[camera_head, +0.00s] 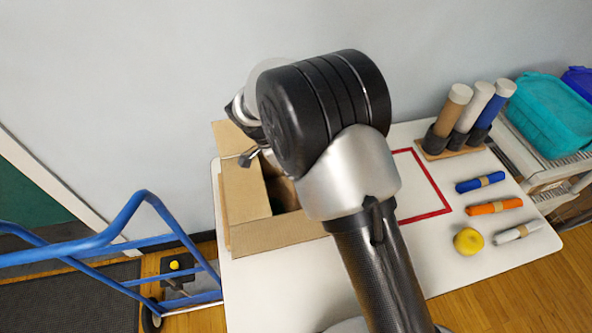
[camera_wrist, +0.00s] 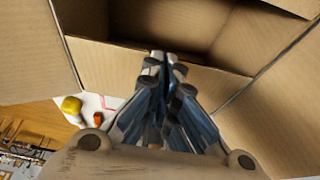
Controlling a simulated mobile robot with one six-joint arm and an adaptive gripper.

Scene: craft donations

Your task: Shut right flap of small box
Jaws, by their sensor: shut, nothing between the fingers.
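The small box (camera_head: 275,235) is brown cardboard and stands at the left end of the white table. My arm hides much of its right side, including its right flap, in the head view. A cardboard panel (camera_head: 243,190) covers the box's left part, and a dark opening shows beside it. In the wrist view the open box interior (camera_wrist: 205,40) shows, with cardboard panels (camera_wrist: 280,105) spreading at its sides; I cannot tell which is the right flap. My gripper (camera_wrist: 165,62) is shut and empty over the box; its tip (camera_head: 247,157) shows at the box's back left in the head view.
A red outlined square (camera_head: 432,190) is on the table to the right. Blue (camera_head: 480,182), orange (camera_head: 494,206) and white (camera_head: 517,232) rolls and a yellow ring (camera_head: 468,241) lie beyond it. Upright tubes (camera_head: 470,120) stand behind. A blue trolley (camera_head: 150,205) is at the left.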

